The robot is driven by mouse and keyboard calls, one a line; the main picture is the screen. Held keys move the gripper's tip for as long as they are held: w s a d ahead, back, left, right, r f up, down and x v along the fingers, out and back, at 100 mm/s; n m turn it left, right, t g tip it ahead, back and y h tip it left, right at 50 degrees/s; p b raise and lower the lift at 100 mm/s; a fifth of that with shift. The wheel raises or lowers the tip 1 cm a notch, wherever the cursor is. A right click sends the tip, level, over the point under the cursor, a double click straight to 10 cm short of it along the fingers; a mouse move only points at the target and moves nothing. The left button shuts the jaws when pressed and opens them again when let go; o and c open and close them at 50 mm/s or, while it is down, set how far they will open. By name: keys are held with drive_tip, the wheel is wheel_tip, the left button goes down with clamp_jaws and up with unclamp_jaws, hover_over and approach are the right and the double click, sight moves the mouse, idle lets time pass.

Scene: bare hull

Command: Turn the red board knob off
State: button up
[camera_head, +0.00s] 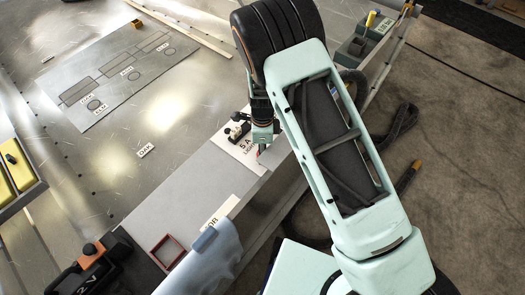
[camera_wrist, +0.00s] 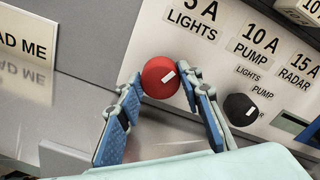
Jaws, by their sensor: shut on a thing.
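The red knob (camera_wrist: 160,77) sits on the white switch panel (camera_wrist: 225,70) below the label "5 A LIGHTS". A short white mark on its face slants toward the upper right. In the wrist view my gripper (camera_wrist: 160,84) has its two blue-padded fingers on either side of the knob, shut on it.
A black knob (camera_wrist: 240,109) sits right of the red one, under "10 A PUMP", close to my right finger. A "READ ME" card (camera_wrist: 25,45) is at the left. In the head view, a grey cloth (camera_head: 212,258) and a dark red square frame (camera_head: 167,251) lie nearer me.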

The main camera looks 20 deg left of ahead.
idle(0.3)
drive_tip(key=o, duration=1.2)
drive_tip(key=shift+c, duration=0.2)
drive_tip(key=shift+d, duration=0.1)
